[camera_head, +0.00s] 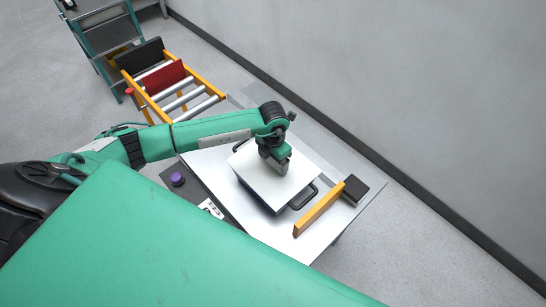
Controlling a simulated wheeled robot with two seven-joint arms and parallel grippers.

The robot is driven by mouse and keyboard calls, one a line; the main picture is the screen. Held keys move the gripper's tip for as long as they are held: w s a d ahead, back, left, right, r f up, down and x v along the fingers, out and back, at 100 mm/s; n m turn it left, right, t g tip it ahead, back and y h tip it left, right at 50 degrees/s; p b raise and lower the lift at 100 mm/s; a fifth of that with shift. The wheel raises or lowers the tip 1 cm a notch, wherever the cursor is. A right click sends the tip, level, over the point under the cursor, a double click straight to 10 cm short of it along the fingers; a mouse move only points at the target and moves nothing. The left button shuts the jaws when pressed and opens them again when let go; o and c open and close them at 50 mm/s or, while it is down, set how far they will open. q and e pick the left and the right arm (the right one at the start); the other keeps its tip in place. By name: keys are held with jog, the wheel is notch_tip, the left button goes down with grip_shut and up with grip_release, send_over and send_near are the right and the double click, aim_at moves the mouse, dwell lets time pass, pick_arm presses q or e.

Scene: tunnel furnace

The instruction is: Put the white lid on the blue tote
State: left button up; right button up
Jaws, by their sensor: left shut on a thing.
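The white lid (288,187) is a flat square panel above the light metal table. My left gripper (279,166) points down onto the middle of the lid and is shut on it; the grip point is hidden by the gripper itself. Under the lid a dark container with a black side handle (304,198) shows only as a narrow edge. It is probably the blue tote, but its blue colour cannot be made out. I cannot tell whether the lid touches its rim. My right gripper is not in view.
The table (262,228) has a yellow bar (318,210) and a black block (354,190) at right, close to the lid. A purple knob (177,179) is at left. A yellow-framed roller conveyor (170,85) stands behind. A wall (420,90) runs along the right.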

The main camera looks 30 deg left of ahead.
pick_arm(q)
jog(key=o, duration=0.6)
jog(key=shift+f, duration=0.15)
jog(key=o, duration=0.4)
jog(key=shift+r, duration=0.35)
notch_tip(320, 180, up, 12)
jog(key=b, duration=0.4)
jog(key=shift+f, duration=0.15)
